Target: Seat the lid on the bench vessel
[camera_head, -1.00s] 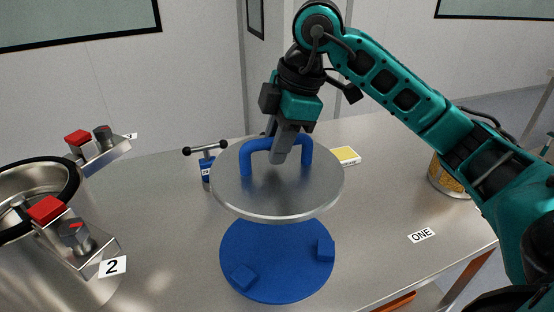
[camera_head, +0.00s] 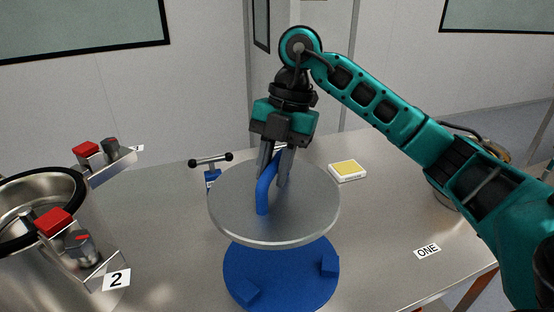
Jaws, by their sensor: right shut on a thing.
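The lid (camera_head: 235,217) is a round silver disc with a blue arched handle (camera_head: 264,194) on top. My right gripper (camera_head: 275,172) is shut on the handle from above and holds the lid roughly level above a blue round stand (camera_head: 262,288). The stand has small blue blocks on its rim. The bench vessel (camera_head: 32,262) is a steel pot with a black rim at the left, open at the top. It carries red-topped clamps (camera_head: 54,222), with a "2" label on the near one. The lid is right of the vessel and apart from it. My left gripper is not in view.
A blue tool with a black T-bar (camera_head: 211,162) stands behind the lid. A yellow-and-white box (camera_head: 347,171) lies behind right. A "ONE" label (camera_head: 427,251) is on the bench (camera_head: 390,215). A jar stands behind my right arm. Bench between vessel and stand is clear.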

